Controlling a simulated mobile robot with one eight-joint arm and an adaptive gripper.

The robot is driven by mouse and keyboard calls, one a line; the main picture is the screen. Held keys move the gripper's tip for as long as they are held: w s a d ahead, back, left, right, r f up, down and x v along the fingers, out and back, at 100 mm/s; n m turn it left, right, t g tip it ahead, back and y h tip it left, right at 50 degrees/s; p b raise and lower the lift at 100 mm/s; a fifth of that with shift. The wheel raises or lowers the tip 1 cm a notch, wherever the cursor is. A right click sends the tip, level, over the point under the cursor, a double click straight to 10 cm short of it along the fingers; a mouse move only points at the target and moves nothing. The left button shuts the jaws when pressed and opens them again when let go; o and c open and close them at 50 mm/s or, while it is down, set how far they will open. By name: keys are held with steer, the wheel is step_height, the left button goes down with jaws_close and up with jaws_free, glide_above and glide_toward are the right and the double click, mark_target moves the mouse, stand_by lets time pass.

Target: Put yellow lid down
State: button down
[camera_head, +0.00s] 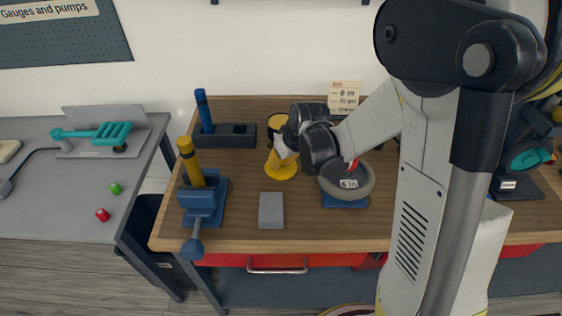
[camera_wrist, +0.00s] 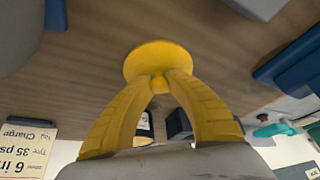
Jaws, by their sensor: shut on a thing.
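The yellow lid (camera_head: 280,171) is a round disc with a small knob, over the middle of the wooden bench top. My gripper (camera_head: 282,158) is above it with its yellow fingers shut on the knob. In the wrist view the lid (camera_wrist: 157,58) lies flat beyond my fingertips (camera_wrist: 160,80), with bare wood around it. I cannot tell whether its underside touches the bench. A yellow-banded can (camera_head: 277,121) with a dark top stands behind the lid, partly hidden by my arm.
A grey block (camera_head: 271,210) lies in front of the lid. A blue vise (camera_head: 203,200) holding a yellow-handled tool stands left. A grey tyre (camera_head: 347,183) on a blue base is at right. A dark holder (camera_head: 226,136) with a blue tool is behind left. A paper card (camera_head: 344,96) stands at the back.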

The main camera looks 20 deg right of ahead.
steer(key=c, duration=1.3)
jaws_free()
steer(key=shift+c, duration=0.2)
steer(key=shift+r+p, duration=0.35)
steer(key=p+v, duration=0.4)
steer(key=v, duration=0.8)
steer(key=s+r+m+t, duration=0.1)
steer(key=s+r, duration=0.3)
steer(key=s, duration=0.3)
steer(key=s+a+r+m+t+h, duration=0.1)
steer(key=s+r+m, duration=0.1)
steer(key=s+r, duration=0.3)
steer(key=s, duration=0.3)
steer(key=shift+a, duration=0.2)
